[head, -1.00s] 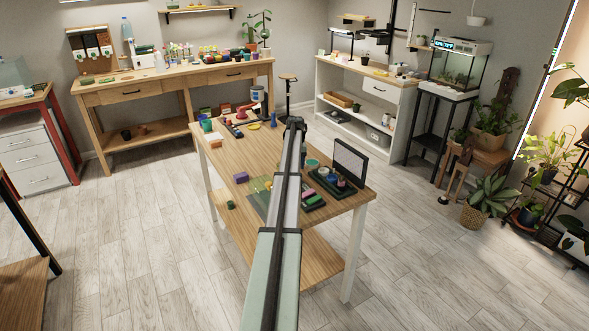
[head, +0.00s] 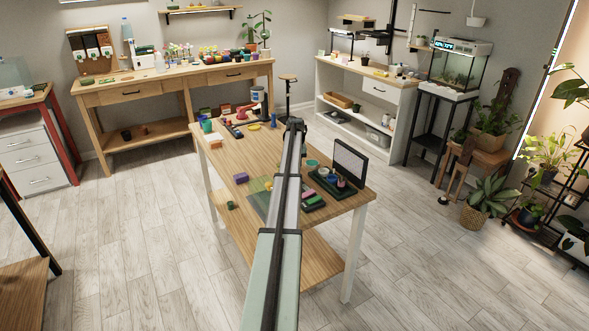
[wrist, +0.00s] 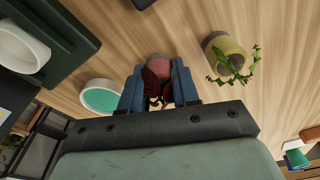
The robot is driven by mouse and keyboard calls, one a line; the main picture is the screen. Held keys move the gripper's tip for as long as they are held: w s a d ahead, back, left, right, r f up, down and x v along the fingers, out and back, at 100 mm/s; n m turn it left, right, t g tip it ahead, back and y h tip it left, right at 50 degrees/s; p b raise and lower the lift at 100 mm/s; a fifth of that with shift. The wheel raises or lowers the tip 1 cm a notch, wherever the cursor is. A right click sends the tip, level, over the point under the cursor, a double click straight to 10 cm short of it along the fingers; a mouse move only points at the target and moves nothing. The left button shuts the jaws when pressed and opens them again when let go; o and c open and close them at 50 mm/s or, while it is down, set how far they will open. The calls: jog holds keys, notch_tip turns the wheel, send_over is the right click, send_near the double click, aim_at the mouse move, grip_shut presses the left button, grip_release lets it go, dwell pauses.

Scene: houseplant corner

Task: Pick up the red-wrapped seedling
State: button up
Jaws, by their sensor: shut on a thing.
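In the wrist view, my gripper (wrist: 158,88) has its two blue fingers closed on the red-wrapped seedling (wrist: 156,72). The seedling has a reddish wrap and dark red leaves, and sits between the fingers above the wooden table (wrist: 205,20). I cannot tell whether it touches the table. In the head view my own arm covers the gripper and the seedling.
In the wrist view, a yellow-green wrapped plant (wrist: 224,48) stands close to the right of the fingers. A white pot with a teal inside (wrist: 100,97) is close on the left. A dark tray (wrist: 65,40) with a white cup (wrist: 22,50) lies at upper left.

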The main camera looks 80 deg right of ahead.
notch_tip(320, 180, up, 9)
jog(key=shift+s+d+r, duration=0.15)
jog(key=shift+d+r, duration=0.05)
send_over(312, 163)
jog(key=shift+a+f, duration=0.2)
jog(key=shift+f, duration=0.95)
jog(key=shift+s+f, duration=0.1)
jog(key=shift+f, duration=2.4)
jog(key=shift+f, duration=0.5)
jog(key=shift+r, duration=3)
